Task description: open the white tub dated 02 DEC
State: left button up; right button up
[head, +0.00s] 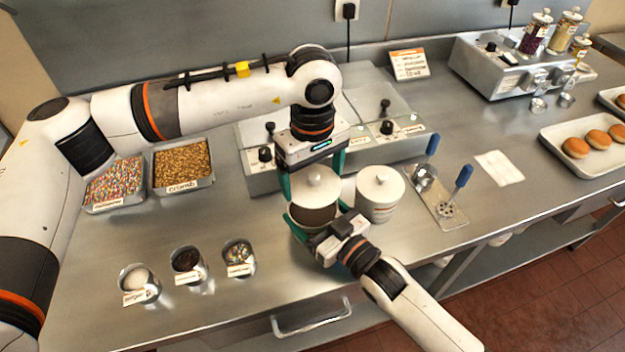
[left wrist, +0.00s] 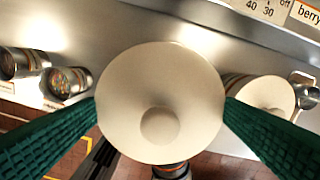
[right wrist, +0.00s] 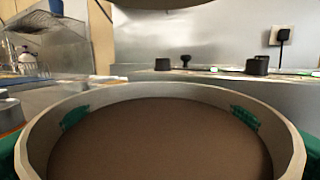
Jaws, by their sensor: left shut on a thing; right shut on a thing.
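A white tub (head: 312,228) stands open on the counter with smooth brown contents, which fill the right wrist view inside its pale rim (right wrist: 285,140). Its white round lid (head: 316,187) is apart from it, held above the tub. My left gripper (head: 314,180) is shut on the lid; its green fingers grip opposite edges of the lid (left wrist: 160,75) in the left wrist view. My right gripper (head: 320,216) is shut on the tub, with green fingers at its sides. The date on this tub is hidden.
A second white tub (head: 379,208), lid on, stands close to the right; its label is unreadable. A utensil tray (head: 450,218) lies beyond it. Warmers with knobs (head: 378,128) stand behind. Three small topping cups (head: 187,264) are at front left. Counter between is clear.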

jog(key=o, duration=1.3)
jog(key=shift+s+d, duration=0.1)
